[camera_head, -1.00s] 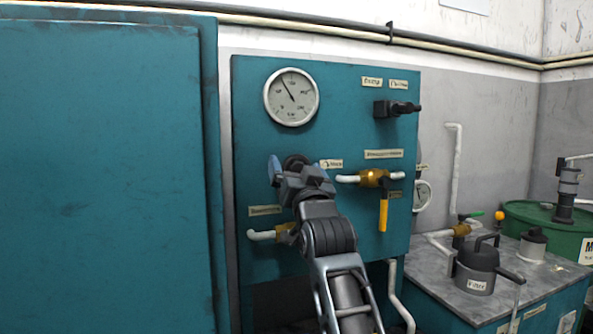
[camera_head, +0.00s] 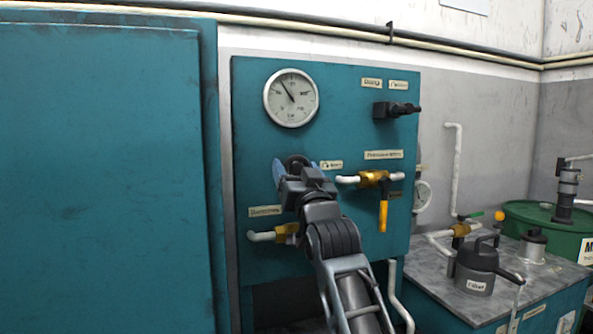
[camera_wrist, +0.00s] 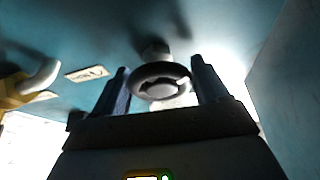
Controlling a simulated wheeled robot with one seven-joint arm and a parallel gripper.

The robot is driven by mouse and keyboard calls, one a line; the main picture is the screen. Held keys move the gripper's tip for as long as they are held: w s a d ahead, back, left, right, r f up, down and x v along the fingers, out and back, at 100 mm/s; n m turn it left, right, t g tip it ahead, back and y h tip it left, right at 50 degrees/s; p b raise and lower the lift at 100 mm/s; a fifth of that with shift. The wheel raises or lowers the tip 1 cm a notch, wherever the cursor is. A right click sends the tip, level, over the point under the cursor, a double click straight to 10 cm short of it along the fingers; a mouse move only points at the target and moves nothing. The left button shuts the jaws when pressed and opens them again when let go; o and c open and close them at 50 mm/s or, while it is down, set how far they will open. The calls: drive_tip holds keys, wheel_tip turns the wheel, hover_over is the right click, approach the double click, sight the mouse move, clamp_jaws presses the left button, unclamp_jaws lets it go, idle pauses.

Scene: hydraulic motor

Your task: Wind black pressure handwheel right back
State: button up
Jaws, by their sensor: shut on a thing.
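The black pressure handwheel (camera_head: 297,161) sits on the teal panel below the round gauge, partly hidden behind my gripper. My gripper (camera_head: 294,172) is at the wheel, with its blue fingers on either side of the rim. In the wrist view the handwheel (camera_wrist: 160,83) lies between the two fingers of my gripper (camera_wrist: 161,88), which are shut on it. The pressure gauge (camera_head: 291,97) has its needle pointing up and slightly left.
A brass valve with a yellow lever (camera_head: 383,215) is right of my gripper. A second brass valve (camera_head: 286,234) is below left, close to my arm. A black switch (camera_head: 396,109) is at the upper right. A teal cabinet (camera_head: 100,180) stands at the left.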

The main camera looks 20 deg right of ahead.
drive_tip(key=n+y, duration=0.2)
drive_tip(key=n, duration=0.1)
drive_tip(key=shift+d+n, duration=0.25)
drive_tip(key=shift+n, duration=0.05)
drive_tip(key=n+y+b, duration=0.1)
drive_tip(key=n+y, duration=0.1)
drive_tip(key=n, duration=0.2)
drive_tip(key=shift+f, duration=0.15)
drive_tip(key=n+g+y+b, duration=0.1)
drive_tip(key=n, duration=0.2)
drive_tip(key=n+y+b, duration=0.1)
drive_tip(key=n+b, duration=0.1)
drive_tip(key=n, duration=0.1)
drive_tip(key=shift+a+g+y, duration=0.1)
drive_tip(key=shift+g+y, duration=0.3)
drive_tip(key=shift+n+g+y+b, duration=0.5)
drive_tip(key=shift+n+g+b, duration=0.15)
drive_tip(key=shift+n, duration=1.15)
drive_tip(key=shift+a, duration=0.1)
drive_tip(key=o, duration=1)
drive_tip(key=shift+r, duration=0.2)
drive_tip(key=shift+c, duration=0.2)
drive_tip(key=b+v, duration=0.1)
drive_tip(key=v, duration=0.6)
drive_tip(key=shift+s, duration=0.35)
